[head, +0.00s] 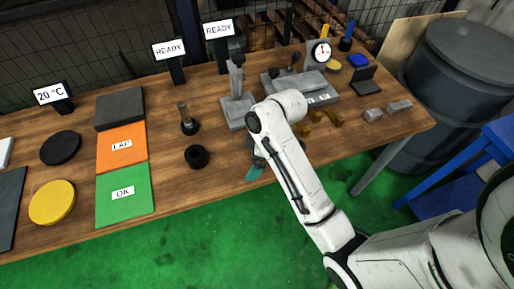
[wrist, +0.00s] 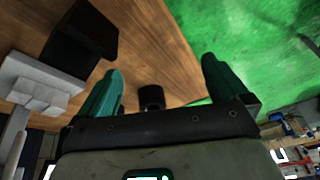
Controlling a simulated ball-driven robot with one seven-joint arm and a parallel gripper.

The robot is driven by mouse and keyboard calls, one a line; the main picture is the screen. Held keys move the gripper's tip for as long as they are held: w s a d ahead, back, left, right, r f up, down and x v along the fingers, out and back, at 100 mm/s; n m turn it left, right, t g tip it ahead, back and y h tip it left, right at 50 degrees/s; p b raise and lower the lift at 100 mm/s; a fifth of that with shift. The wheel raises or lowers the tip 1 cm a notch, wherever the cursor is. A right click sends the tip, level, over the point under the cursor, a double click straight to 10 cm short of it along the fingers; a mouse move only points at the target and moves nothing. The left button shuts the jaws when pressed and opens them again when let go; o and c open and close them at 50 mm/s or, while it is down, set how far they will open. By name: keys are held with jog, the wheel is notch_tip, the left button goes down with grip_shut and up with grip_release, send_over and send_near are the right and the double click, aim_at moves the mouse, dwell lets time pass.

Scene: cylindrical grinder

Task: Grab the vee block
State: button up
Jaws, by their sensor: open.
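My gripper (head: 255,170) hangs near the front edge of the bench, with one teal fingertip showing below my arm. In the wrist view both teal fingers of my gripper (wrist: 161,72) stand apart with nothing gripped. I cannot tell for sure which thing is the vee block. A dark square block (wrist: 88,38) lies left of the fingers in the wrist view, apart from them. Two small grey blocks (head: 372,115) (head: 399,107) lie at the right end of the bench. My arm hides part of the bench.
A grey stand (head: 237,102) stands behind my gripper. A black ring (head: 197,157) and a dark post (head: 188,122) are to its left. A grey fixture with a dial gauge (head: 321,53) and brass-coloured pieces (head: 334,117) are behind my arm. A green OK mat (head: 124,207) lies further left.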

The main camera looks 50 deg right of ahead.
jog(key=w+d+r+n+y, duration=0.15)
jog(key=d+n, duration=0.35)
jog(key=d, duration=0.6)
jog(key=shift+h, duration=0.25)
jog(key=x, duration=0.4)
jog(key=shift+s+a+b, duration=0.1)
jog(key=shift+b, duration=0.25)
jog(key=shift+w+p+x, duration=0.15)
jog(key=shift+p+x, duration=0.1)
jog(key=shift+x, duration=1.15)
jog(key=shift+w+p+x, duration=0.1)
jog(key=shift+p+x, duration=0.15)
jog(key=shift+x, duration=1.15)
jog(key=shift+r, duration=0.1)
grip_shut()
jog(key=shift+r, duration=0.1)
